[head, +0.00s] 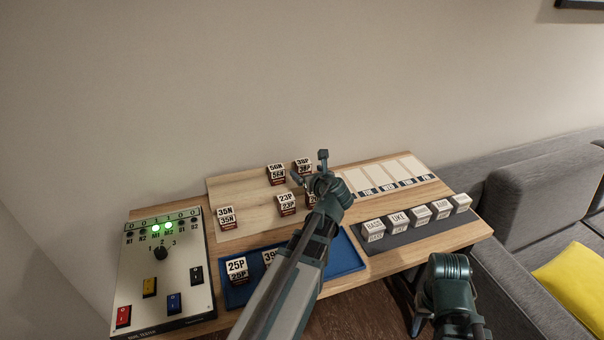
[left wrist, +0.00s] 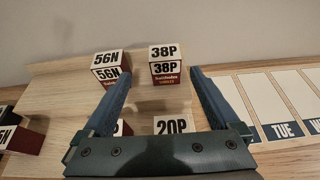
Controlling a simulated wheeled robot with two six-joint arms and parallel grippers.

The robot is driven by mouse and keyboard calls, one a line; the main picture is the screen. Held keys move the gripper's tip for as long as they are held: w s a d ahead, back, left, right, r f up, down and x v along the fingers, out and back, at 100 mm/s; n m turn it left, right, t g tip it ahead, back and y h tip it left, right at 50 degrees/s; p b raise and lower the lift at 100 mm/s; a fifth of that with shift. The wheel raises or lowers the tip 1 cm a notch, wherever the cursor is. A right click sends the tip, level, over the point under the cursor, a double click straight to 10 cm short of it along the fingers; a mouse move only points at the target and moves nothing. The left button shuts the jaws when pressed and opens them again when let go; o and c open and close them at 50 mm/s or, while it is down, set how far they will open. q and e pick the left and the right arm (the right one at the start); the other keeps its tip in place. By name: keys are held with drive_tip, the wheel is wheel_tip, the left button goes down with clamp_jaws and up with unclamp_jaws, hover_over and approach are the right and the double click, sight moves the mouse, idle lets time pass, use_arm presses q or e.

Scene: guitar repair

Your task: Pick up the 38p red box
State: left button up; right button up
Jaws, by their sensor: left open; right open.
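The 38P box (head: 303,165) has a white top and a dark red lower part. It stands at the back of the pale wooden board, right of the 56N box (head: 276,174). In the left wrist view the 38P box (left wrist: 166,68) lies ahead, between the lines of the two fingers. My left gripper (head: 311,170) is open and empty, close to the 38P box; its spread fingers also show in the left wrist view (left wrist: 158,76). My right gripper (head: 420,322) is at the lower right, off the table's front edge, far from the box.
The 20P box (left wrist: 174,125) stands nearer than the 38P box, partly hidden by my left gripper. The 23P box (head: 287,204) and 35N box (head: 226,217) share the board (head: 225,186). A blue tray (head: 347,262), control panel (head: 140,285) and lettered blocks (head: 398,222) stand around.

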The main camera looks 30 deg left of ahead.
sight(305, 169)
use_arm(q)
drive_tip(key=shift+x, duration=1.35)
drive_tip(key=shift+w+a+f+b, duration=0.15)
drive_tip(key=shift+w+f+b, duration=0.25)
drive_tip(key=shift+b, duration=0.2)
drive_tip(key=b+x, duration=0.2)
drive_tip(key=x, duration=0.2)
drive_tip(key=shift+w+f, duration=0.2)
drive_tip(key=shift+w, duration=0.05)
drive_tip(key=shift+r, duration=0.1)
drive_tip(key=shift+c, duration=0.4)
clamp_jaws()
